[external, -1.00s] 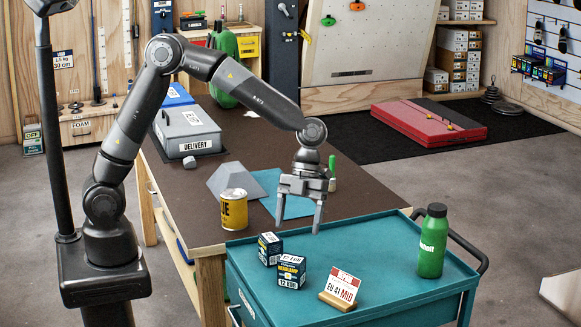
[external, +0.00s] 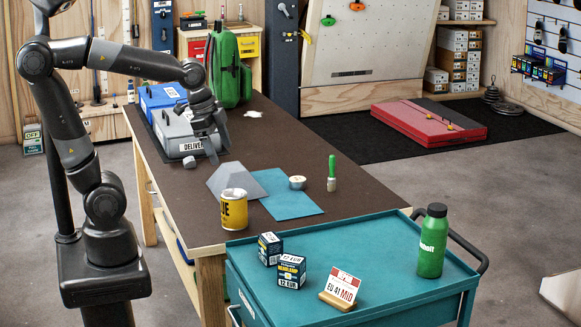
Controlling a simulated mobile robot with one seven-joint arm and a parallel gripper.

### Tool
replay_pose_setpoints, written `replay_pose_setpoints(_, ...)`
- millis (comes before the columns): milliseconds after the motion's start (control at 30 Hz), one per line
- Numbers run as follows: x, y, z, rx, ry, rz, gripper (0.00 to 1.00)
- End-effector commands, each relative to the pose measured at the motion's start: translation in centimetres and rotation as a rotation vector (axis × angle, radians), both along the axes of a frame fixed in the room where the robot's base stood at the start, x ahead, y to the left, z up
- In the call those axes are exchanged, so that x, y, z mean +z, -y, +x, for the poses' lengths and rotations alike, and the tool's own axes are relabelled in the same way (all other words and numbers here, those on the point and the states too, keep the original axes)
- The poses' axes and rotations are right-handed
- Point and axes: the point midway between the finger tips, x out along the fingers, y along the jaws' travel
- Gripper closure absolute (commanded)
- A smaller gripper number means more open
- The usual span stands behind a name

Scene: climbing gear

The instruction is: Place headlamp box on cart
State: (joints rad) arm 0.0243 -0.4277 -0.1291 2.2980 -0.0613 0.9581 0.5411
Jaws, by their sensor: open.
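Two small dark blue and white boxes stand on the teal cart (external: 385,262), near its left side. The front one, a headlamp box (external: 291,272), shows the print "12 EUR". The other box (external: 270,249) stands just behind and left of it, with similar printing. My gripper (external: 217,148) is open and appears empty. It is over the far left part of the workbench, in front of the grey DELIVERY box (external: 178,135), well away from the cart. Whether its fingers touch that box I cannot tell.
The brown workbench (external: 300,150) holds a yellow tin (external: 233,210), a grey wedge block (external: 237,181), a green-handled brush (external: 332,174) and a green backpack (external: 228,70).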

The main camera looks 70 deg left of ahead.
Motion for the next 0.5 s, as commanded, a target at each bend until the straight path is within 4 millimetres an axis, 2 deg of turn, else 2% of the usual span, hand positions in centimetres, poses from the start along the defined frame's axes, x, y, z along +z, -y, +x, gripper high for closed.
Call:
replay_pose_setpoints(33, 0.3, -1.2, -1.3, 0.093, 0.031, -0.022, 0.26)
replay_pose_setpoints(200, 0.4, -4.2, -4.8, 0.389, 0.108, -0.118, 0.26)
replay_pose_setpoints(333, 0.1, -5.5, -6.5, 0.538, 0.145, -0.179, 0.26)
replay_pose_setpoints(500, -0.1, -6.2, -7.4, 0.619, 0.163, -0.217, 0.26)
